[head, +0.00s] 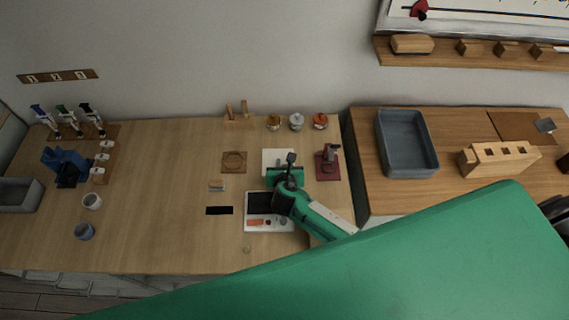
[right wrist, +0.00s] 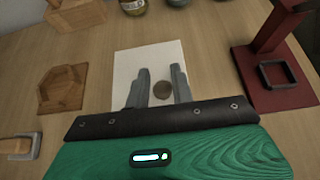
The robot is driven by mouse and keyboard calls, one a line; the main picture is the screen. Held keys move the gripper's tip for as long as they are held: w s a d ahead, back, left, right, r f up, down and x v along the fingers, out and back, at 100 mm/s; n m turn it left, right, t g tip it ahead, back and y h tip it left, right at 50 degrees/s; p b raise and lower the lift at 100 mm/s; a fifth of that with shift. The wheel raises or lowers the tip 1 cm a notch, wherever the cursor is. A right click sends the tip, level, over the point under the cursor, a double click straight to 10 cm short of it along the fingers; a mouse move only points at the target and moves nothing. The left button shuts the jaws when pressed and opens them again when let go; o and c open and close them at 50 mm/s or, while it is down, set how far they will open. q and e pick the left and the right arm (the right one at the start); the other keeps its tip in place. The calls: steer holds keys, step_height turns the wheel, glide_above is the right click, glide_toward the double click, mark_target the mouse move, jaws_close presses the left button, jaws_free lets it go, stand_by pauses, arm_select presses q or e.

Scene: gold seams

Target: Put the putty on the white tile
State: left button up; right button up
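The white tile (head: 269,155) lies on the wooden bench and also shows in the right wrist view (right wrist: 126,72). A flat, round, brownish-grey lump (right wrist: 163,90), which looks like the putty, shows against the tile between my right fingers. My right gripper (head: 279,163) is over the tile, and in the right wrist view its two grey fingers (right wrist: 162,78) stand apart with the lump seen in the gap. I see no clear grip on the lump. In the head view the lump is hidden by my gripper. My left gripper is not in view.
Small jars (head: 296,121) stand behind. A tray (head: 284,226) with small items lies in front. The bench's left middle is mostly clear.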

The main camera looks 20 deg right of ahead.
steer(key=shift+o, duration=1.2)
steer(key=shift+r, duration=0.15)
steer(key=b+v, duration=0.1)
steer(key=v, duration=1.1)
